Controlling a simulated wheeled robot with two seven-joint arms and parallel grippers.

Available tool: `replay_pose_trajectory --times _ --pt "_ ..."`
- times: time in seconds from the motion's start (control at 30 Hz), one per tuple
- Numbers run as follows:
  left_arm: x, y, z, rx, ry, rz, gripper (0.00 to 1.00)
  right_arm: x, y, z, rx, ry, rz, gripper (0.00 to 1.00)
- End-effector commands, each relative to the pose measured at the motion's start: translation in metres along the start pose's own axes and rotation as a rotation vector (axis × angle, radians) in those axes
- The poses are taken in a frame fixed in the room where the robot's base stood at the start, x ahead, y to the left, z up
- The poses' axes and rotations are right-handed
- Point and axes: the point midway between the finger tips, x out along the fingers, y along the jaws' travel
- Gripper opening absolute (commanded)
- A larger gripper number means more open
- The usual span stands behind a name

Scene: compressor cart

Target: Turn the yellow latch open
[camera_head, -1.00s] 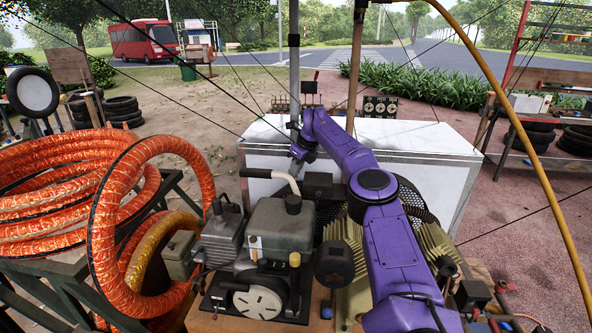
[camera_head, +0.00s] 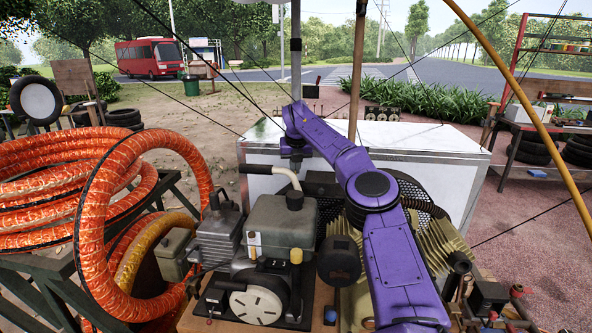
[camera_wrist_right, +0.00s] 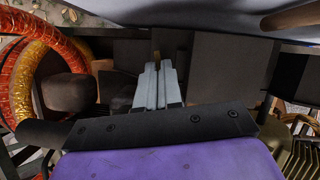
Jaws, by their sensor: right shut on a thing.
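My right arm reaches in from the bottom right of the head view, over the compressor engine (camera_head: 280,225). Its gripper (camera_head: 295,163) points down behind the engine, in front of the white chest, and its tips are mostly hidden there. In the right wrist view the pale gripper fingers (camera_wrist_right: 157,85) are close together. A small brownish-yellow piece, which looks like the yellow latch (camera_wrist_right: 157,57), shows at their tips. It is dark there, so how far the latch is turned cannot be told. My left gripper is not in view.
A white chest (camera_head: 420,140) stands behind the engine. Orange hose coils (camera_head: 95,205) lie on a dark rack at the left. A ribbed yellowish compressor part (camera_head: 440,245) is right of my arm. A slanted yellow pole (camera_head: 530,110) crosses the right side.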

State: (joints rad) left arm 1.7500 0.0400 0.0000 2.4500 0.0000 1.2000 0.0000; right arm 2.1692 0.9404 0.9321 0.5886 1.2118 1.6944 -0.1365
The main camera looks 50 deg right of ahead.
Motion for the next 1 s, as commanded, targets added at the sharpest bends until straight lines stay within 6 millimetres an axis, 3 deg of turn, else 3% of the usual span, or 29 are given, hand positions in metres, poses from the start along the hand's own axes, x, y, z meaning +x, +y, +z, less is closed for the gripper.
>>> replay_pose_trajectory --times 0.4,1.0 --pt "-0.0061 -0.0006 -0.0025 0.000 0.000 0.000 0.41 -0.0025 0.0026 0.0020 0.201 -0.005 -0.083 0.00" --pt "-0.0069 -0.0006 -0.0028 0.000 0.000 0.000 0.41 -0.0018 0.0026 0.0019 0.241 -0.005 -0.099 0.00"
